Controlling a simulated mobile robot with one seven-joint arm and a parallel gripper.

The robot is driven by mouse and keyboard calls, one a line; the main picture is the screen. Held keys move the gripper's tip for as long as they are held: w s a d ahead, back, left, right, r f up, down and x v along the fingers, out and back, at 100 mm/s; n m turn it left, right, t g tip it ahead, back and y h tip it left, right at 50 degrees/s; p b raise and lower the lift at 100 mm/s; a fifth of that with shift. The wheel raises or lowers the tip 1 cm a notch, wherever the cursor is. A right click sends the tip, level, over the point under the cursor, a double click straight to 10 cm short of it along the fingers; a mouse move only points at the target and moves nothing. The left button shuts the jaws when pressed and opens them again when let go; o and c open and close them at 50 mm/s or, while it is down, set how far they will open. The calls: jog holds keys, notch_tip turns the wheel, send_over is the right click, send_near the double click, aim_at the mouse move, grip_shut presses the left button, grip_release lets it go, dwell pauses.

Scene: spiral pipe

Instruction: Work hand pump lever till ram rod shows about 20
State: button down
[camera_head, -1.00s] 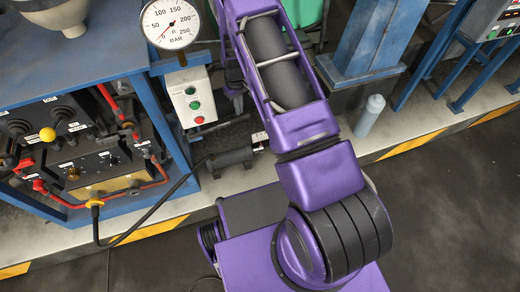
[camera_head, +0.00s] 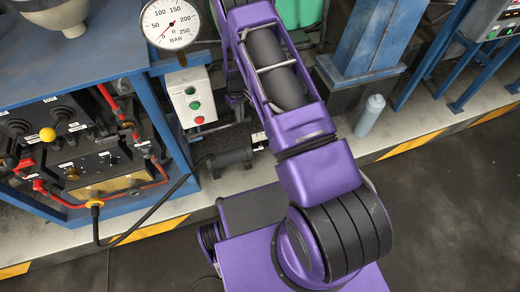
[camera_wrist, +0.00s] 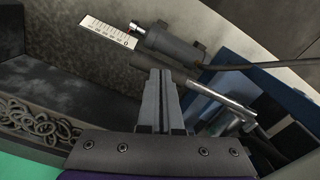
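My gripper (camera_wrist: 160,72) shows in the wrist view with its two fingers close together, a thin gap between them. The pump lever (camera_wrist: 215,92), a bare metal rod with a dark grip, crosses at the fingertips. It does not look clamped between them; contact is unclear. In the head view the ram cylinder (camera_head: 232,158) lies on the ledge; my arm hides the gripper. The pressure gauge (camera_head: 170,22) points near 0.
A blue bench frame (camera_head: 170,120) with red hoses and a yellow knob (camera_head: 47,134) stands left. A button box (camera_head: 191,97) is beside it. A blue column (camera_head: 360,50) and a grey bottle (camera_head: 369,116) stand right.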

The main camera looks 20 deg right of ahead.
jog(key=shift+f, duration=1.15)
jog(key=shift+a+f, duration=0.2)
jog(key=shift+f, duration=0.5)
jog(key=shift+a+f, duration=0.15)
jog(key=shift+f, duration=0.55)
jog(key=shift+d+r+p, duration=0.15)
jog(key=shift+r+p, duration=1)
jog(key=shift+r, duration=1.25)
jog(key=shift+d+r+p, duration=0.1)
jog(key=shift+r+p, duration=1.05)
jog(key=shift+r, duration=1.2)
